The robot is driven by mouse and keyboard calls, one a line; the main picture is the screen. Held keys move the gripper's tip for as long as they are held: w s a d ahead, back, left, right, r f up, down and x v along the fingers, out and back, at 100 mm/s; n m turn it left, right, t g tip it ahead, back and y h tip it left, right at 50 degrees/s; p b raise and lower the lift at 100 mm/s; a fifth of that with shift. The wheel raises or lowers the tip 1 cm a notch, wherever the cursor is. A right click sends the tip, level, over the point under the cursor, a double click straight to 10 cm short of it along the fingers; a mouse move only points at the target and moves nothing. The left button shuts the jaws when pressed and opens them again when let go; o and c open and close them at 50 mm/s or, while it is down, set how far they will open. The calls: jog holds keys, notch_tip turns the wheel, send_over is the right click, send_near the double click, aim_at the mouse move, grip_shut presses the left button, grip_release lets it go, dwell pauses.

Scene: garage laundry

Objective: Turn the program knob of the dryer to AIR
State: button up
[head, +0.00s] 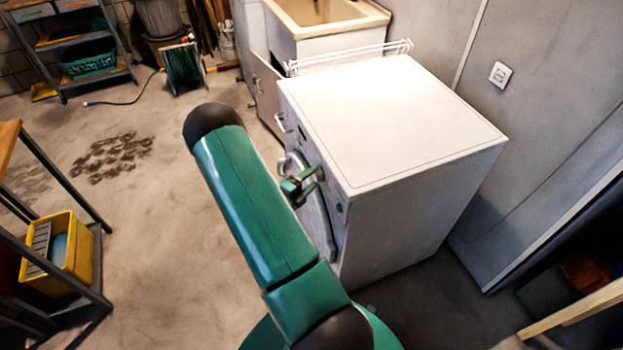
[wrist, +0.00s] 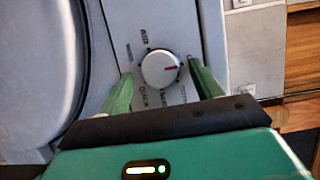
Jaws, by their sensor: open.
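The dryer (head: 400,120) is a white front-loading machine with a round door on the left-facing front. My gripper (head: 305,186) is at the dryer's front panel. In the wrist view its green fingers are open, one on each side of the knob, with gaps visible; contact cannot be told. The knob is hidden in the head view.
The round door (wrist: 38,70) bulges just left of the knob. A sink cabinet (head: 325,30) and a white drying rack (head: 350,56) stand behind the dryer. The floor (head: 160,220) left of the dryer is mostly clear.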

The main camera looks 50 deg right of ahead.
jog(key=shift+d, duration=0.4)
jog(key=c, duration=1)
